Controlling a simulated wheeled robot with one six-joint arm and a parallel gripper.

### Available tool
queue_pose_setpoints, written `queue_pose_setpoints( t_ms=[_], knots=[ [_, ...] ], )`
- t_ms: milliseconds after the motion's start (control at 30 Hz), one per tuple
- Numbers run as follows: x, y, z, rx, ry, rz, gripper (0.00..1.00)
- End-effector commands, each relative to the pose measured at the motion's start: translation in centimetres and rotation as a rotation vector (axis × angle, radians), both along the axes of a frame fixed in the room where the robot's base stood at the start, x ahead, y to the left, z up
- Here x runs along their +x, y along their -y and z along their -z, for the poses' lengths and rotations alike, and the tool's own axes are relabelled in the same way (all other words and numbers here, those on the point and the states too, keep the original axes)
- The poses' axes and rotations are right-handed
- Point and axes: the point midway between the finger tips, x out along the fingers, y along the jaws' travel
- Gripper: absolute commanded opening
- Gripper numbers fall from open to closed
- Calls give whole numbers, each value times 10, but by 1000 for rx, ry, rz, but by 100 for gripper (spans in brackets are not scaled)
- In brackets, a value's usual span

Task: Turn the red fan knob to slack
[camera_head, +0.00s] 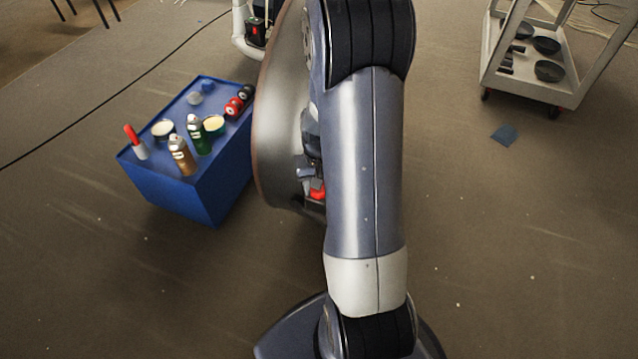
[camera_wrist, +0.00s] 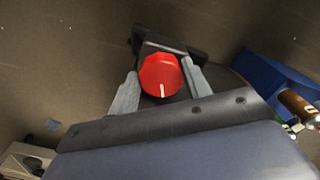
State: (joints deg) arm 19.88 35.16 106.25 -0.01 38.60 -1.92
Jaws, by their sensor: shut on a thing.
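The red fan knob (camera_wrist: 160,73) shows in the wrist view between the two grey fingers of my gripper (camera_wrist: 160,82). The fingers flank it on its left and right sides and are shut on it. A white pointer line on the knob points toward the bottom of the picture. The knob sits on a dark mount (camera_wrist: 165,45). In the head view a bit of red (camera_head: 317,190) shows low beside the grey elliptical machine (camera_head: 280,130). My arm covers much of the machine there, and my gripper is mostly hidden.
A blue box (camera_head: 170,190) with spray cans, tins and a red-and-white bottle stands left of the machine. A white cart (camera_head: 525,85) with black weights stands at the upper right. A dark blue patch (camera_head: 504,134) lies on the floor. The floor at right is mostly clear.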

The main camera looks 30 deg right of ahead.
Motion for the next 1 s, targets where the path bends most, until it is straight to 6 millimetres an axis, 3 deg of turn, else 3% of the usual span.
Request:
queue_pose_setpoints(
  t_ms=[300,833,867,1000],
  knots=[
    [0,1,-1,-1,2,-119,24],
    [1,1,-1,-2,2,-143,24],
    [1,1,-1,-2,2,-143,49],
    [0,1,0,-1,2,-142,60]
  ],
)
